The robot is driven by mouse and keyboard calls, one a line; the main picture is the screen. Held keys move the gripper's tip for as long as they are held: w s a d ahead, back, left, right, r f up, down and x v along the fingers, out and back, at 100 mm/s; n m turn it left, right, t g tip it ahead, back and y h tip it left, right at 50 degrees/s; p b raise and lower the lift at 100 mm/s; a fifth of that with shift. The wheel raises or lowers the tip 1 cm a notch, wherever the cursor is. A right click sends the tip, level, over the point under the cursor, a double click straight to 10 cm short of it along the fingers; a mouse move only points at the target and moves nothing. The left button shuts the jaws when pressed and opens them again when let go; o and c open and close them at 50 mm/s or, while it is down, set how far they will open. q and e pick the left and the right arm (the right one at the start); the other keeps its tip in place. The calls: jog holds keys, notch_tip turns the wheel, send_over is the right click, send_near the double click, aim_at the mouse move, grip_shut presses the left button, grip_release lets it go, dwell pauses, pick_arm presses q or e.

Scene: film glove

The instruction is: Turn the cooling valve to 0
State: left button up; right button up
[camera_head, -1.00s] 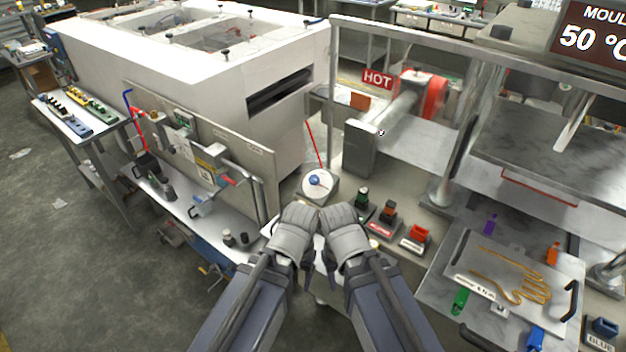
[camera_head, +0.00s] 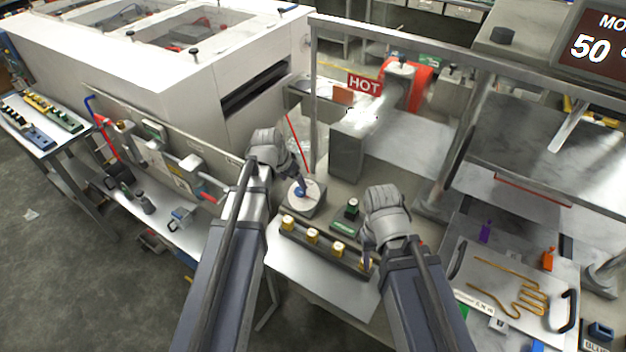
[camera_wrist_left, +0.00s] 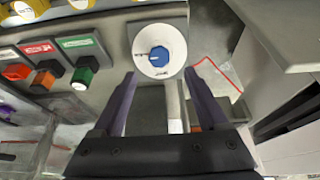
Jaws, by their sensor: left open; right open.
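A blue knob (camera_wrist_left: 159,56) sits at the centre of a round white dial (camera_wrist_left: 143,68) on a grey box. A pale mark on the knob points left in the left wrist view; the dial lettering is too small to read. In the head view the dial (camera_head: 316,189) stands just past the yellow-button strip. My left gripper (camera_wrist_left: 160,73) is open, its two fingers reaching toward the dial's near edge with the knob between and beyond their tips, apparently not gripped. In the head view, the left gripper (camera_head: 301,184) partly covers the knob. My right gripper (camera_head: 368,252) appears open and empty.
A strip of yellow buttons (camera_head: 312,236) lies in front of the dial. A green button box (camera_head: 348,219) stands right of it, beside my right gripper. A metal post (camera_head: 314,110) and a HOT sign (camera_head: 364,84) are behind. A hand-shaped wire former (camera_head: 510,285) lies at right.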

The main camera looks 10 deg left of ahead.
aim_at(300, 191)
pick_arm(q)
jog(key=b+x, duration=0.7)
jog(key=shift+w+f, duration=0.1)
jog(key=shift+f, duration=0.25)
grip_shut()
dwell(0.6)
